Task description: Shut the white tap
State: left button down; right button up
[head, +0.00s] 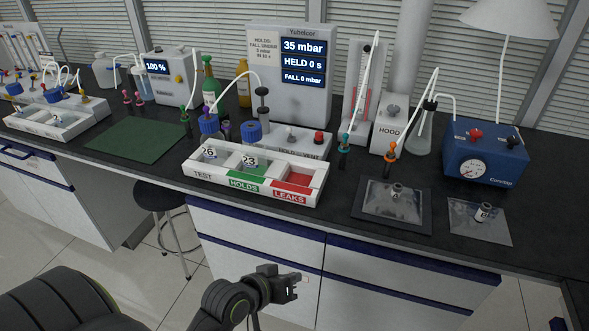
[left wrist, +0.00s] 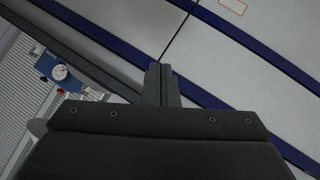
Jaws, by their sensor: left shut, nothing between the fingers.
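I cannot make out a tap that is clearly white in either view. Small coloured taps stand on the black bench in the head view, among them a teal one (head: 345,141) and an orange one (head: 390,149). The blue pump box (head: 487,155) has a round gauge, a red knob (head: 476,133) and a dark knob; it also shows in the left wrist view (left wrist: 60,70). My left gripper (head: 294,284) is shut and empty, low in front of the bench drawers, apart from everything on the bench. Its closed fingers show in the left wrist view (left wrist: 161,82). My right gripper is not in view.
A grey pressure unit (head: 262,75) reads 35 mbar. Clear sheets (head: 395,207) lie at the right. A green mat (head: 138,141) lies bare at the left. A stool (head: 160,195) stands below.

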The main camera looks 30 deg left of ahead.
pick_arm(q)
jog(key=w+d+r+n+t, duration=0.2)
jog(key=w+r+n+t, duration=0.7)
jog(key=w+r+n, duration=0.5)
jog(key=w+a+r+n+y, duration=0.1)
jog(key=w+a+n+y, duration=0.1)
jog(key=n+y, duration=0.3)
jog(key=w+a+r+n+g+y, duration=0.1)
jog(key=w+a+n+y, duration=0.1)
jog(key=n+y, duration=0.3)
jog(key=w+a+r+n+g+y, duration=0.1)
jog(key=n+y, duration=0.4)
jog(key=n, duration=0.5)
jog(key=shift+w+a+n+y, duration=0.3)
jog(key=shift+w+a, duration=0.6)
jog(key=shift+w, duration=0.2)
jog(key=n+g, duration=0.1)
jog(key=n, duration=0.1)
jog(key=f+n+g+y, duration=0.1)
jog(key=n+g, duration=0.1)
jog(key=a+n+g, duration=0.1)
jog(key=shift+w+f+n+g+y, duration=0.3)
jog(key=shift+w+f+n+y, duration=0.05)
jog(key=shift+f+n+y, duration=0.05)
jog(key=shift+a+f+n+g, duration=0.1)
jog(key=shift+f+n+g, duration=0.3)
jog(key=shift+n+g, duration=0.3)
jog(key=shift+f+n+g, duration=0.4)
jog(key=shift+n+g, duration=0.1)
jog(key=shift+n, duration=0.3)
